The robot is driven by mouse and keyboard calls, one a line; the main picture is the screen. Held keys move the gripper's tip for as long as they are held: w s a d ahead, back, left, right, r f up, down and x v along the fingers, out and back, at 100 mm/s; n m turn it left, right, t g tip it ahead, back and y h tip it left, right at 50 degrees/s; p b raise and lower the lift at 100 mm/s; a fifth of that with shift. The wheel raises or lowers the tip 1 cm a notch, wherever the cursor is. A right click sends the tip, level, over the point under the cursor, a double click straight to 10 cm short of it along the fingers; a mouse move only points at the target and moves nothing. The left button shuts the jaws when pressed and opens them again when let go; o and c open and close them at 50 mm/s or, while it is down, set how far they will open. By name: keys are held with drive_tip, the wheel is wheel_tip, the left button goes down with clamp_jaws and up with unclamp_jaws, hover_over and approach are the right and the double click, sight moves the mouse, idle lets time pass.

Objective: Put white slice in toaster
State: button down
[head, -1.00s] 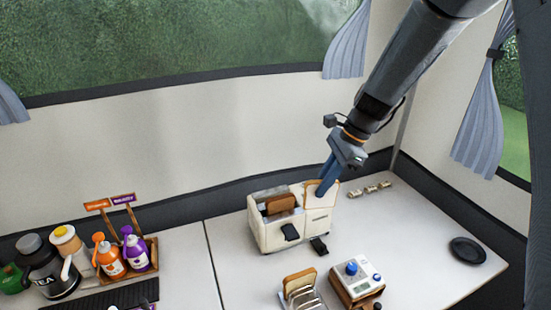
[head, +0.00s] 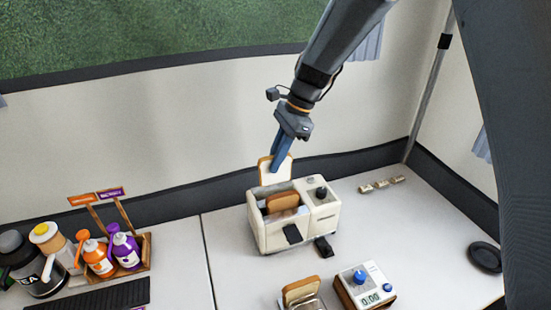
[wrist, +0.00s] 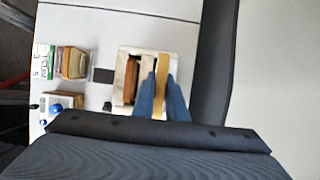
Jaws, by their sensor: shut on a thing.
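My gripper (head: 283,158) is shut on a white slice (head: 272,170) with a brown crust, held upright above the back side of the toaster. The white toaster (head: 270,234) stands on the table with its slots facing up. A browner slice (head: 283,203) sits in the toaster's front slot. In the wrist view, the held slice (wrist: 161,85) shows edge-on between the blue fingers (wrist: 161,97), over one side of the toaster (wrist: 122,66), beside the brown slice (wrist: 130,82). I cannot tell whether the held slice's lower edge is inside the rear slot, since the toaster hides it.
A rack with a bread slice (head: 300,291) and a timer box (head: 366,290) stand in front of the toaster. Bottles in a wooden caddy (head: 143,261) and a tea jug (head: 38,268) are at left. A black dish (head: 485,257) lies at right.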

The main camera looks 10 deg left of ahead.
sight(275, 183)
drive_tip(key=shift+f+b, duration=1.45)
drive_tip(key=shift+f, duration=0.2)
drive_tip(key=shift+f+b, duration=0.7)
drive_tip(key=shift+f, duration=1.8)
drive_tip(key=c, duration=1.5)
unclamp_jaws()
drive_tip(key=shift+o, duration=0.2)
drive_tip(key=shift+r+p, duration=2.95)
drive_tip(key=shift+r, duration=0.6)
drive_tip(key=shift+d, duration=0.15)
